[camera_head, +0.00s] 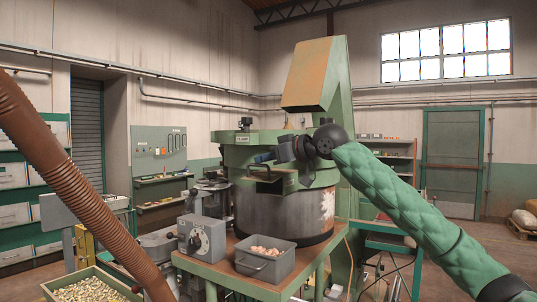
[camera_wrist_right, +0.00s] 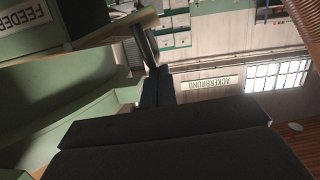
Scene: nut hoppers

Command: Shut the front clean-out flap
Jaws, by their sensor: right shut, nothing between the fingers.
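The green hopper machine (camera_head: 240,138) stands in the middle of the head view, above a worn grey drum. On its front, a green flap-like plate with a dark handle frame (camera_head: 266,180) juts out; its exact angle is hard to read. My right gripper (camera_head: 268,157) is dark, shut and empty, just above and in front of this plate at the machine's face. I cannot tell if it touches. In the right wrist view, dark gripper parts fill the lower half, with curved green machine surfaces (camera_wrist_right: 70,115) close on the left. My left gripper is not in view.
A grey bin of nuts (camera_head: 266,260) and a grey dial box (camera_head: 202,240) stand on the bench before the drum. A brown ribbed hose (camera_head: 75,180) crosses the left foreground. A tray of nuts (camera_head: 50,288) is at lower left. Open floor lies toward the green door (camera_head: 452,160).

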